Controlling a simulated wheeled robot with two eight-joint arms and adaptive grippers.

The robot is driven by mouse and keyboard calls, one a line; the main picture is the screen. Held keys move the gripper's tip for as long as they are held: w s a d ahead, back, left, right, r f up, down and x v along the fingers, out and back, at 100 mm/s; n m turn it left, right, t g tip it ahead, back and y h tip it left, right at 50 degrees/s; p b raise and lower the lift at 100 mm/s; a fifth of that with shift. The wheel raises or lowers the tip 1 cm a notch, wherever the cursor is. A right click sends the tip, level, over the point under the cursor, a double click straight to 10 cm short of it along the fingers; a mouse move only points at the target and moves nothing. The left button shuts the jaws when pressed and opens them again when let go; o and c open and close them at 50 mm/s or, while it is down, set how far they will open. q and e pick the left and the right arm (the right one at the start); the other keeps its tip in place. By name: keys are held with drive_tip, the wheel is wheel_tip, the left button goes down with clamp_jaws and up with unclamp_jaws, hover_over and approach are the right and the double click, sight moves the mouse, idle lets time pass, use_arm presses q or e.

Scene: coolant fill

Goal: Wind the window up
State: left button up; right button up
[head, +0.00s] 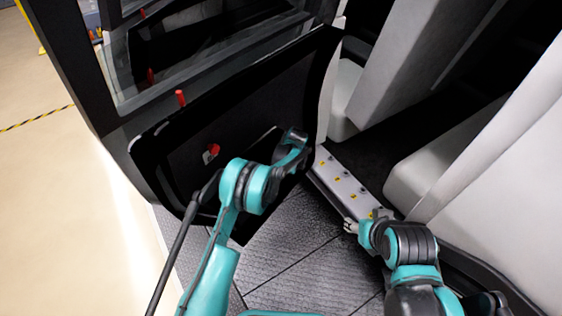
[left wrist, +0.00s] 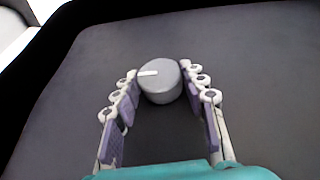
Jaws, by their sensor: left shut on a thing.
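The grey round knob (left wrist: 162,88) with a white mark on its face stands out from a dark panel in the left wrist view. The white mark points left there. My left gripper (left wrist: 159,75) has its two purple-padded fingers on either side of the knob and is shut on it. In the head view my left arm reaches to the dark door (head: 255,95), and the arm hides the knob and the fingertips. The door's window frame (head: 125,98) is above; how high the glass stands is unclear. My right gripper (head: 351,226) is small, beside the switch panel; its jaws are unclear.
A silver panel (head: 338,176) with yellow labels lies between door and seats. Light grey seats (head: 485,170) fill the right side. A red pin (head: 181,97) stands on the door's top edge and a red handle (head: 211,153) is on its face. Dark ribbed floor (head: 290,265) lies below.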

use_arm(q)
drive_tip(key=shift+s+a+f+n+t+h, duration=0.1)
drive_tip(key=shift+n+t+h, duration=0.1)
drive_tip(key=shift+t+h, duration=0.45)
drive_tip(key=shift+s+a+f+n+t+h, duration=0.1)
drive_tip(key=shift+s+n+t+h, duration=0.15)
drive_tip(key=shift+t, duration=0.75)
drive_tip(key=shift+n+t+h, duration=0.15)
drive_tip(key=shift+t+h, duration=0.35)
drive_tip(key=shift+t, duration=0.35)
drive_tip(key=o, duration=1.2)
drive_tip(key=shift+c, duration=0.2)
drive_tip(key=v, duration=1.2)
